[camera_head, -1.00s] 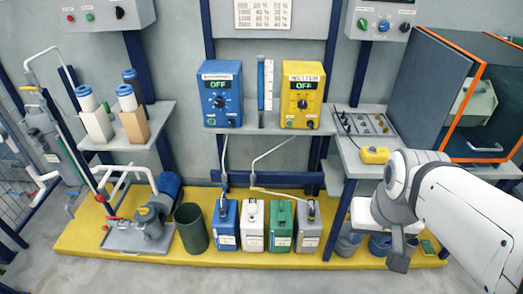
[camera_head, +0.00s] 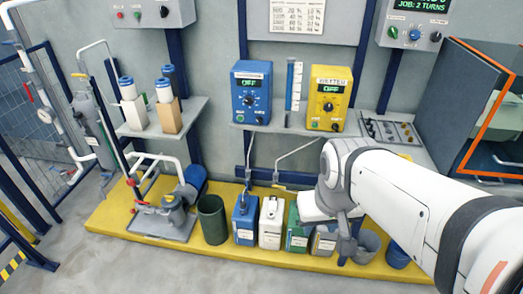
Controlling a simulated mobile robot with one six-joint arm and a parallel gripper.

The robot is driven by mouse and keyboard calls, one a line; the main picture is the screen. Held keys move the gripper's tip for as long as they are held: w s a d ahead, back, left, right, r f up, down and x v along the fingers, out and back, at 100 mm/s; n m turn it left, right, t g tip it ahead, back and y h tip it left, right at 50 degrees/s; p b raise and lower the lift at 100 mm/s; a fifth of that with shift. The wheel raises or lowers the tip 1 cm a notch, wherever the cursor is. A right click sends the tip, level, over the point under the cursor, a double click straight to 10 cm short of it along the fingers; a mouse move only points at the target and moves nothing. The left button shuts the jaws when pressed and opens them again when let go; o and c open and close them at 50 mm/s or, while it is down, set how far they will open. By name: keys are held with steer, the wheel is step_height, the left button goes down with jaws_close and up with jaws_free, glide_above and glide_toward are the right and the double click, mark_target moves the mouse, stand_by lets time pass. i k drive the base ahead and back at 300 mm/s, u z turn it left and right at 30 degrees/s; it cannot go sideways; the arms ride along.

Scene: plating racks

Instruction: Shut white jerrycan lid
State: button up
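The white jerrycan (camera_head: 270,226) stands upright on the yellow platform, between the blue jerrycan (camera_head: 246,226) and the green jerrycan (camera_head: 296,236). Its top shows, but the lid is too small to tell whether it is open or shut. My gripper (camera_head: 346,250) points down to the right of the white jerrycan, apart from it, near the grey jerrycan (camera_head: 323,244). My arm and gripper hide part of the green and grey jerrycans' tops. The finger gap is too small to make out.
A dark green bin (camera_head: 212,222) stands left of the blue jerrycan. Blue (camera_head: 251,95) and yellow (camera_head: 328,100) pump boxes sit on a shelf (camera_head: 285,129) above. Hoses hang below it. Grey (camera_head: 367,246) and blue (camera_head: 398,257) buckets stand at right. The floor in front is clear.

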mark_target(272, 205)
steer(key=z, duration=0.1)
steer(key=i, duration=1)
steer(key=z, duration=1.05)
steer(key=k, duration=0.95)
steer(key=u, duration=1.15)
steer(key=i, duration=0.8)
